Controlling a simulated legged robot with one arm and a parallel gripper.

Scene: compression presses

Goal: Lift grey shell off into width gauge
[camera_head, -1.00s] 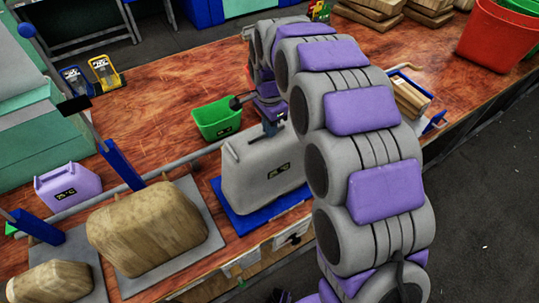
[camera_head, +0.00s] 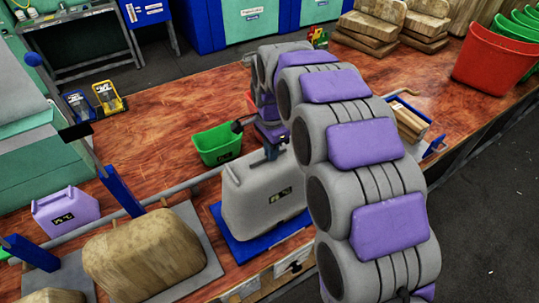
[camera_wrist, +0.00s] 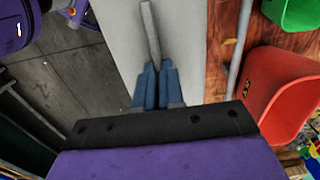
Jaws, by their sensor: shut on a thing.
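The grey shell (camera_head: 258,205), a boxy cover with a dark label and handles on top, sits over a blue base plate (camera_head: 240,252) at the bench's front edge. My gripper (camera_head: 272,150) is at its top right end, partly hidden by my arm. In the wrist view, the blue fingers of my gripper (camera_wrist: 156,72) are shut on a thin grey handle bar of the grey shell (camera_wrist: 120,25). I see no clear gap between shell and plate. I cannot tell for certain which fixture is the width gauge.
A wooden form (camera_head: 140,255) on a grey plate and a purple shell (camera_head: 66,212) stand at left, near blue posts (camera_head: 120,192). A green bin (camera_head: 216,145) stands behind the shell. A blue-framed tray (camera_head: 437,146) of wood blocks and a red bin (camera_head: 492,50) are at right.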

